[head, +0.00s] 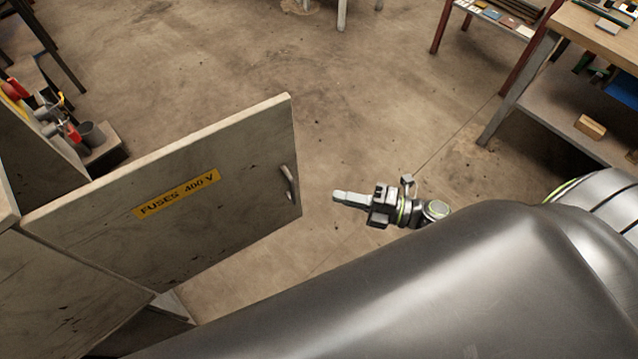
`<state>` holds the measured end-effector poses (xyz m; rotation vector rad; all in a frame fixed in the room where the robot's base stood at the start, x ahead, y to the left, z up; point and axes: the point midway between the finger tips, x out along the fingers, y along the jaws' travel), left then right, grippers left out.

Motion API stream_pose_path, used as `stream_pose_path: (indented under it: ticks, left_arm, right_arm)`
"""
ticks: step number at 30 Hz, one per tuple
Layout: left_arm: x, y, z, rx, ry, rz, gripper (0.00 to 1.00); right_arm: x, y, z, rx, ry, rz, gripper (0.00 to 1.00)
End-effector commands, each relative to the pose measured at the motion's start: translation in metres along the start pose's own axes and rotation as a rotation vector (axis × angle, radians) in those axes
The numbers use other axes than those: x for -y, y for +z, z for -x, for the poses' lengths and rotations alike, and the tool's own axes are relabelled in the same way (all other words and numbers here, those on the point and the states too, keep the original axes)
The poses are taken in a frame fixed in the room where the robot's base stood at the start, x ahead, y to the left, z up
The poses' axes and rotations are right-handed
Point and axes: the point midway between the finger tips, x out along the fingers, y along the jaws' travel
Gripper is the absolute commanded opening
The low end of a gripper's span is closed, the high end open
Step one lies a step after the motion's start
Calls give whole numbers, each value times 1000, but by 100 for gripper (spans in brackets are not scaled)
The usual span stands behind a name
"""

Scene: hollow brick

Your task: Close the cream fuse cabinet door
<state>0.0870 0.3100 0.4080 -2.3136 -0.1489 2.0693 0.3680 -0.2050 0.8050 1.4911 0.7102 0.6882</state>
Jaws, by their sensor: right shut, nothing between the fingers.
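The cream fuse cabinet door (235,205) stands open at the left, swung out from the cabinet (60,305). It has a yellow label reading "FUSES 400 V" (177,194) and a metal handle (289,184) near its free edge. My right gripper (337,196) is shut and empty. In the picture it is just right of the door's free edge and handle, with its fingers pointing left toward them; a gap of floor shows between. My left gripper is not in view.
My large grey arm link covers the lower right. A wooden workbench (603,32) stands at the upper right with a block (590,127) on its lower shelf. The middle floor is clear.

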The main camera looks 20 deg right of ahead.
Motion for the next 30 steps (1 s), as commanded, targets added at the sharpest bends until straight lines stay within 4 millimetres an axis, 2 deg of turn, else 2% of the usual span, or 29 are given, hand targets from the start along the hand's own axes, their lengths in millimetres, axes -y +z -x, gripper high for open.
stream_pose_path:
  ticks: [7, 15, 21, 30]
  left_arm:
    - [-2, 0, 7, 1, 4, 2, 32]
    - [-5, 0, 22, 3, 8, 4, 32]
    - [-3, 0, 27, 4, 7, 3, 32]
    - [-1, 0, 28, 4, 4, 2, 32]
  right_arm:
    - [-9, -8, -17, -45, -1, 43, 0]
    - [-10, -10, -66, -43, 1, 40, 0]
    - [-8, -11, -93, -42, -2, 39, 0]
    - [-6, -11, -102, -42, -4, 40, 0]
